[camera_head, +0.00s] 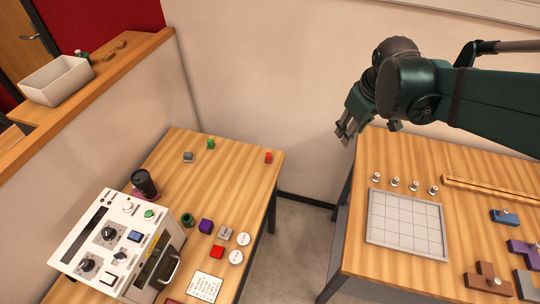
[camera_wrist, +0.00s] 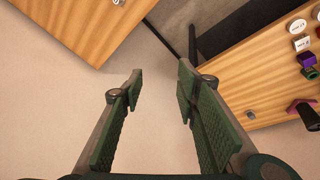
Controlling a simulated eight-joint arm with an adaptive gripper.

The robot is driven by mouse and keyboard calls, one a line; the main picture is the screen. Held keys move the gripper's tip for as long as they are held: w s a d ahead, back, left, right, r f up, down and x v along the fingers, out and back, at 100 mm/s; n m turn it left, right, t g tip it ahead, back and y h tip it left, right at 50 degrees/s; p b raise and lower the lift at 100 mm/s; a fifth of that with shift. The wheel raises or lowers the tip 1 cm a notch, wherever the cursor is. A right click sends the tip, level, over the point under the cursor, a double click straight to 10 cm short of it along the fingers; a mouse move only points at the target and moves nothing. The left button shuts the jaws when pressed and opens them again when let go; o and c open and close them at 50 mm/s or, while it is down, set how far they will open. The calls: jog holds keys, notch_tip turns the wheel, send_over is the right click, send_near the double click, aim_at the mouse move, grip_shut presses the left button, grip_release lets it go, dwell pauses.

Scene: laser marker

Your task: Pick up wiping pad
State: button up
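I cannot tell for sure which item is the wiping pad. A small grey block (camera_head: 188,157) lies near the back left of the left table, and a small grey item also shows on the table at the right of the wrist view (camera_wrist: 250,115). A dark reddish pad (camera_head: 152,196) lies under a black cup (camera_head: 143,180). My gripper (camera_head: 345,131) is in the air between the two tables, above the left edge of the right table. In the wrist view its green fingers (camera_wrist: 160,72) are apart with nothing between them.
The left table (camera_head: 240,170) carries a white marking machine (camera_head: 110,245), a green block (camera_head: 210,144), red block (camera_head: 268,157), purple block (camera_head: 205,226) and white discs (camera_head: 236,257). The right table (camera_head: 385,165) holds a grid tray (camera_head: 407,225) and pegs. A gap separates the tables.

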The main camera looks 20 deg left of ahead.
jog(key=w+a+f+n+g, duration=0.1)
jog(key=w+a+f+n, duration=0.1)
jog(key=w+a+f, duration=0.4)
jog(key=w+a+f+n+g, duration=0.1)
jog(key=w+a+f+n, duration=0.15)
jog(key=a, duration=0.55)
jog(key=n+g+b, duration=0.1)
jog(key=n, duration=0.4)
send_over(269, 154)
jog(key=shift+h, duration=0.4)
jog(key=f, duration=1.5)
jog(key=shift+w+d, duration=0.1)
jog(key=shift+d, duration=0.25)
jog(key=shift+a+f+n+g, duration=0.3)
jog(key=shift+a+f+n, duration=0.1)
jog(key=shift+f, duration=0.15)
jog(key=shift+f, duration=1.3)
jog(key=shift+f+b, duration=0.45)
jog(key=shift+f, duration=2.15)
jog(key=shift+c, duration=0.3)
